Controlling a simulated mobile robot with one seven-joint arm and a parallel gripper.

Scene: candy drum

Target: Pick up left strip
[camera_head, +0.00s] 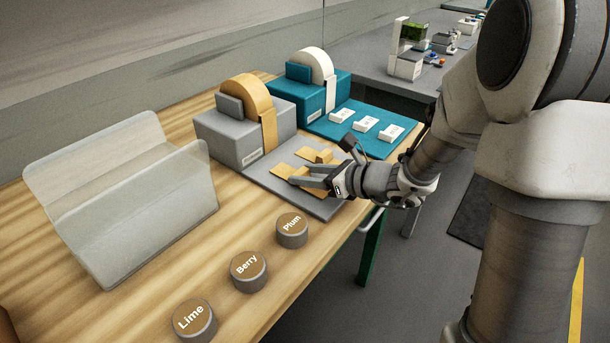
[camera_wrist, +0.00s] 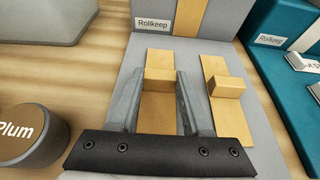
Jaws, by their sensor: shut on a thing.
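Two tan strips, each with a raised block, lie on the grey mat of the Rolkeep unit. In the wrist view the left strip (camera_wrist: 158,60) runs between the fingers of my gripper (camera_wrist: 160,88), and the right strip (camera_wrist: 226,100) lies apart to the right. My gripper (camera_head: 296,174) is shut on the left strip, with a finger on each side of its raised block. The strip appears low over the mat; I cannot tell whether it still touches. In the head view my gripper partly hides the left strip (camera_head: 283,170); the right strip (camera_head: 318,156) is behind it.
The grey Rolkeep unit (camera_head: 225,137) stands behind its mat (camera_head: 262,176). A teal unit (camera_head: 297,97) with white pieces (camera_head: 367,124) stands to the right. Brown-topped Plum (camera_head: 292,232), Berry (camera_head: 248,272) and Lime (camera_head: 195,321) cylinders and a clear holder (camera_head: 130,200) stand on the wooden table.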

